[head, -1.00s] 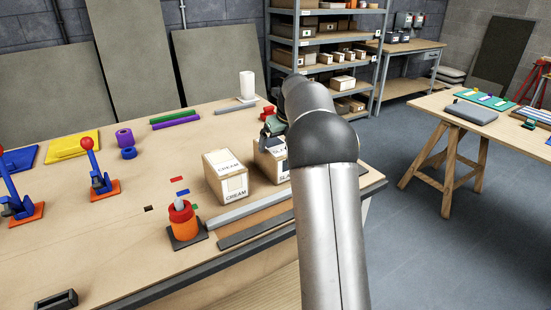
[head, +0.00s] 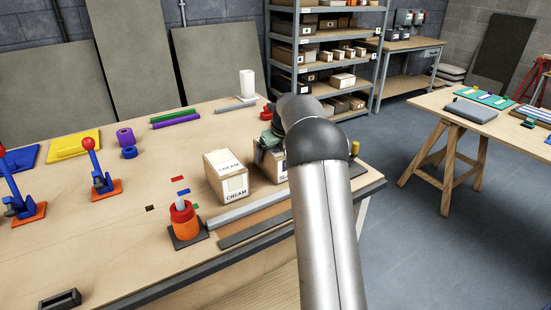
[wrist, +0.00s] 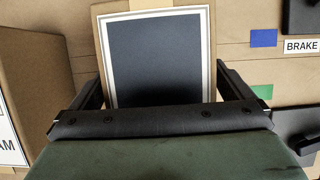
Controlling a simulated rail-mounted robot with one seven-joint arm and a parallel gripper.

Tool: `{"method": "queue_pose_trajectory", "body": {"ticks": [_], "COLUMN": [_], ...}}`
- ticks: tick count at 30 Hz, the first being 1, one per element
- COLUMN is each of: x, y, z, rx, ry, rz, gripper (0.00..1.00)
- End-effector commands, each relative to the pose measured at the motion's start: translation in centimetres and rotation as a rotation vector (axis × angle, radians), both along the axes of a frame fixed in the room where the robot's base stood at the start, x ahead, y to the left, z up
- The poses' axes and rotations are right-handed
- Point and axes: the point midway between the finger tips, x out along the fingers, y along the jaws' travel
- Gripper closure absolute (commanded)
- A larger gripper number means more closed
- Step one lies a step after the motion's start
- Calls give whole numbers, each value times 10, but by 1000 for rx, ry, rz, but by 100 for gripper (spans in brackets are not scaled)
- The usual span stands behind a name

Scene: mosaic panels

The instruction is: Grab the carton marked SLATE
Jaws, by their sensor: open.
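The SLATE carton (head: 281,173) stands on the workbench, its label partly hidden by my arm; only "SL" reads. In the wrist view a carton top with a dark slate-grey panel (wrist: 155,60) in a white border lies between my fingers. My gripper (wrist: 162,88) is open, one finger towards each side of that carton; whether they touch it cannot be told. In the head view my gripper (head: 268,146) is over the SLATE carton, mostly hidden by my arm. The CREAM carton (head: 223,170) stands close on the left and also shows in the wrist view (wrist: 35,75).
An orange and red device (head: 185,222) stands in front of the CREAM carton. Grey bars (head: 250,211) lie along the bench's front edge. A white cylinder (head: 247,85) stands at the back.

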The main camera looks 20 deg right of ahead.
Motion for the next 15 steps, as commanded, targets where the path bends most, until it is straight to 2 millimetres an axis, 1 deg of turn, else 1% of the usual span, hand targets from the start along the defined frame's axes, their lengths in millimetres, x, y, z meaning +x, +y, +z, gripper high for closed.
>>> {"method": "queue_pose_trajectory", "body": {"ticks": [15], "x": [0], "y": [0], "z": [-5], "rx": [0], "ry": [0], "rz": [-1], "gripper": [0]}}
